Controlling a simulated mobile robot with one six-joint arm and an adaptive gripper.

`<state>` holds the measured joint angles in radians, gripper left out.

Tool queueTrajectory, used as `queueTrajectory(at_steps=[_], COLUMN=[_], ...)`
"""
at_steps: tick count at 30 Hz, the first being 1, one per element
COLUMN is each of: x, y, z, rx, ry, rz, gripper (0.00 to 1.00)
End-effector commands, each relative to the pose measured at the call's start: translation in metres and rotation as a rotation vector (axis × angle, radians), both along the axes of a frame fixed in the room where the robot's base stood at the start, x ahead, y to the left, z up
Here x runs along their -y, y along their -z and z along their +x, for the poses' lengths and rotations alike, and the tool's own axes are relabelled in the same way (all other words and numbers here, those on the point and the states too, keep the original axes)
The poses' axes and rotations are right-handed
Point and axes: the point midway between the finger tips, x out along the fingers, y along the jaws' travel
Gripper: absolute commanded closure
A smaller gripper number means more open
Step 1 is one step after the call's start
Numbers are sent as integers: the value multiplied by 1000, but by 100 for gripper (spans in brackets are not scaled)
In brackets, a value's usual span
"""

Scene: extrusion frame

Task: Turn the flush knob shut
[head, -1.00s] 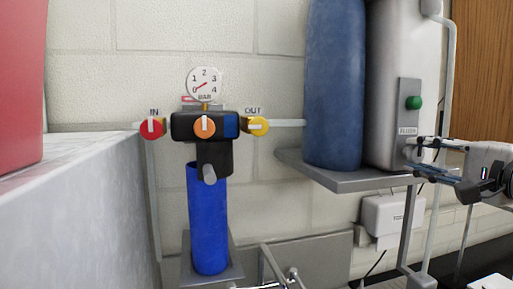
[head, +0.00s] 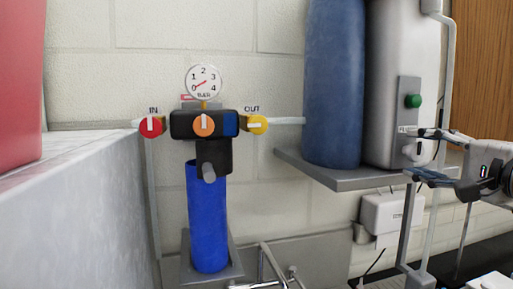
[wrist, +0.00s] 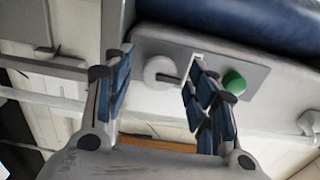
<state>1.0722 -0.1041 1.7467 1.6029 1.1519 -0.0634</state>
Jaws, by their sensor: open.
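The flush knob (wrist: 158,70) is a round, pale grey knob with a dark slot or pointer on its right side in the wrist view. It sits on a grey plate (wrist: 186,46) with a green button (wrist: 235,83). In the head view the plate (head: 408,90) is on the pale tank, with a FLUSH label, and the knob (head: 410,151) is low on it, partly hidden by my gripper (head: 420,153). My gripper (wrist: 160,72) is open, its blue-padded fingers on either side of the knob, holding nothing. Whether they touch it cannot be told.
A blue cylinder (head: 333,85) stands left of the pale tank (head: 385,70) on a grey shelf (head: 340,180). A vertical pipe (head: 445,90) runs close to my gripper. A filter unit with red (head: 151,127), orange (head: 204,125) and yellow (head: 257,125) knobs is further left.

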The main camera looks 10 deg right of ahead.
Motion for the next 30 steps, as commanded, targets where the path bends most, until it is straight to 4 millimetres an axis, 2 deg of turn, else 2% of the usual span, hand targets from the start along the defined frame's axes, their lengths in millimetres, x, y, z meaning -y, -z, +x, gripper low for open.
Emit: queueTrajectory(at_steps=[5, 12, 18, 24, 30], x=[3, 7, 9, 9, 9], y=[0, 0, 0, 0, 0], z=[-16, -67, -102, -118, -120], rx=[0, 1, 0, 0, 0], ry=[5, 8, 5, 1, 0], rz=[-1, 0, 0, 0, 0], gripper=[48, 48, 48, 48, 48])
